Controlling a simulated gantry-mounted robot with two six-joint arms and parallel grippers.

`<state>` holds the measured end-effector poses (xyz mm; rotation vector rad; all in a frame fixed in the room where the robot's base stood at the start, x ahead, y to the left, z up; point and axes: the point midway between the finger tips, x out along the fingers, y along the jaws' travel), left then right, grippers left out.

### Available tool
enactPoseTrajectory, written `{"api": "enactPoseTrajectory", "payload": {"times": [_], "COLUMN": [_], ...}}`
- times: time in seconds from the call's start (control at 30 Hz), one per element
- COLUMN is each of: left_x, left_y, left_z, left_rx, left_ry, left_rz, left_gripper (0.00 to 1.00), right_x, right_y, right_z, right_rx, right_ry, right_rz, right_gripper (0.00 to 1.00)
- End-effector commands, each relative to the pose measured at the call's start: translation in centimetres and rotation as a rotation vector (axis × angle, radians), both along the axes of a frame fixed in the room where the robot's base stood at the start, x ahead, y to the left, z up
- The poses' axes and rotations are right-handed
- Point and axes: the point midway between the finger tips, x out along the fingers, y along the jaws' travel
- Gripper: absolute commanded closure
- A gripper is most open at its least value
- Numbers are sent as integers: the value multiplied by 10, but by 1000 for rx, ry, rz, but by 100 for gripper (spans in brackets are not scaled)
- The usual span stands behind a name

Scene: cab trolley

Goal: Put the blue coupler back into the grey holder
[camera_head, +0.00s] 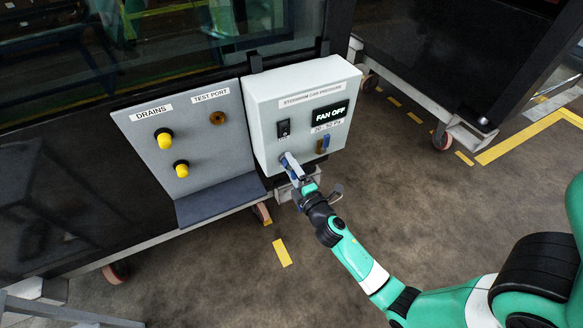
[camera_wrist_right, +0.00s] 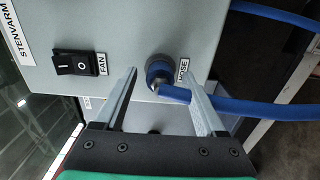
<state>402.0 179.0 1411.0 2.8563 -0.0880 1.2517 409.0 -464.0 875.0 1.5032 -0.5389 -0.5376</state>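The blue coupler (camera_wrist_right: 158,72) sits at a dark round fitting marked HOSE on the grey box; a blue hose (camera_wrist_right: 250,107) bends off it to the right. In the head view the coupler (camera_head: 285,161) is at the box's lower left, partly hidden by my gripper. My right gripper (camera_wrist_right: 160,75) is open, its fingers on either side of the coupler with small gaps; in the head view it (camera_head: 293,172) is at the box's lower front. I cannot tell whether the round fitting is the grey holder. My left gripper is not in view.
The grey box (camera_head: 262,105) carries a black FAN switch (camera_head: 283,128) and a FAN OFF display (camera_head: 330,114). A brass and blue piece (camera_head: 322,145) is on its right side. The panel (camera_head: 205,150) at left has yellow drain knobs (camera_head: 164,140) and a brass test port (camera_head: 217,118).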

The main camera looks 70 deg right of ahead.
Motion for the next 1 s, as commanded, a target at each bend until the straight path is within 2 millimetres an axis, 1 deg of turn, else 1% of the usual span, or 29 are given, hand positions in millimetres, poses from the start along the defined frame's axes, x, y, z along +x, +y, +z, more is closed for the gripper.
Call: {"api": "enactPoseTrajectory", "payload": {"times": [0.3, 0.43, 0.57, 0.8, 0.9, 1.0], "left_x": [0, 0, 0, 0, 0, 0], "left_y": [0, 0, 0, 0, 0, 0], "left_z": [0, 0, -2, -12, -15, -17], "left_rx": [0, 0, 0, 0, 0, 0], "left_ry": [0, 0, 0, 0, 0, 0], "left_rz": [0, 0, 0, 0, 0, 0], "left_gripper": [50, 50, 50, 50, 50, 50], "right_x": [-1, -9, -27, -68, -80, -87], "right_y": [1, 8, 23, 57, 67, 72], "right_z": [-1, -2, -2, -3, -3, -2], "right_rx": [1, 0, 2, 0, 0, 0], "right_ry": [2, 4, 2, 2, 2, 1], "right_rz": [0, 0, 2, 3, 3, 1], "right_gripper": [23, 23, 23, 23, 23, 23]}}
